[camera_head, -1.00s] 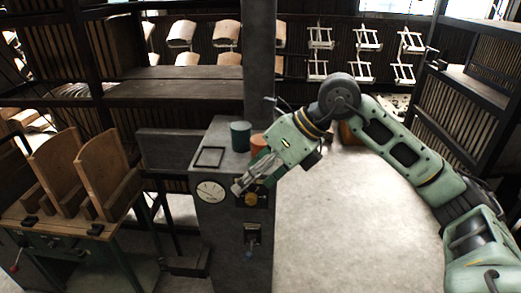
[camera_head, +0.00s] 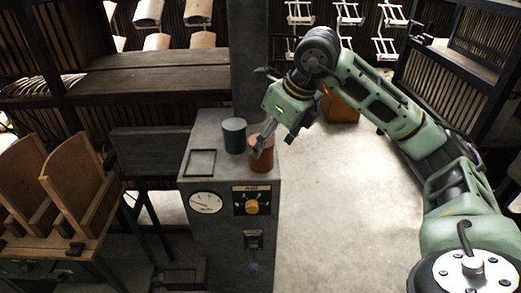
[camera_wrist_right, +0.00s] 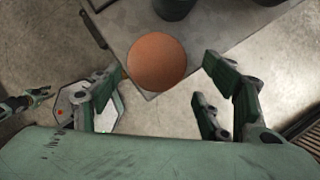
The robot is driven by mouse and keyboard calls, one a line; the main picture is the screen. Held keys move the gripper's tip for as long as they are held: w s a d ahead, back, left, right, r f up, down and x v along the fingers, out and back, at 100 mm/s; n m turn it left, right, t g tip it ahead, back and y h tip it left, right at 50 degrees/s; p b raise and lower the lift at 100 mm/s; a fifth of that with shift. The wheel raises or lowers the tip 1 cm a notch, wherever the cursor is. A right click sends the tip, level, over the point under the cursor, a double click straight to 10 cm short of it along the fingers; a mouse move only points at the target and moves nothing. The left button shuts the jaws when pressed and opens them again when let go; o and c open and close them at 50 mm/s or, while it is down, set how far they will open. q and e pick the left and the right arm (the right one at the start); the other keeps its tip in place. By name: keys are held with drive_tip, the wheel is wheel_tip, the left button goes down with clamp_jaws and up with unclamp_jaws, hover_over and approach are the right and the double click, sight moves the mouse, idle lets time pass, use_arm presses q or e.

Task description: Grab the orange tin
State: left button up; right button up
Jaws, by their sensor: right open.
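The orange tin (camera_head: 261,161) stands upright on the front right corner of the grey machine top, and its round top (camera_wrist_right: 157,62) shows in the right wrist view. My right gripper (camera_head: 259,148) is open just above and at the tin, pointing down. In the right wrist view its fingers (camera_wrist_right: 166,68) are spread on the left and right of the tin, with gaps still visible. I cannot tell how far down they reach. A small part of what looks like my left gripper (camera_wrist_right: 30,101) shows at the left edge of that view, too small to judge.
A dark green tin (camera_head: 234,136) stands close behind and left of the orange tin. A square frame (camera_head: 201,163) lies on the left of the grey machine (camera_head: 217,178). A column rises behind. Wooden chair-like pieces (camera_head: 75,175) stand at the left. Open floor (camera_head: 335,200) lies right.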

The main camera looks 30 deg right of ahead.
drive_tip(key=x, duration=0.2)
drive_tip(key=p+x, duration=0.1)
drive_tip(key=x, duration=0.1)
drive_tip(key=shift+w+a+r, duration=0.1)
drive_tip(key=shift+a, duration=0.3)
drive_tip(key=shift+w+f, duration=0.1)
drive_tip(key=shift+f, duration=0.25)
drive_tip(key=shift+c, duration=0.2)
drive_tip(key=c, duration=1.5)
use_arm(q)
drive_tip(key=shift+w+r, duration=0.1)
drive_tip(key=shift+r, duration=0.6)
use_arm(e)
drive_tip(key=shift+o, duration=0.2)
use_arm(q)
drive_tip(key=shift+w, duration=0.15)
use_arm(e)
drive_tip(key=shift+r, duration=0.2)
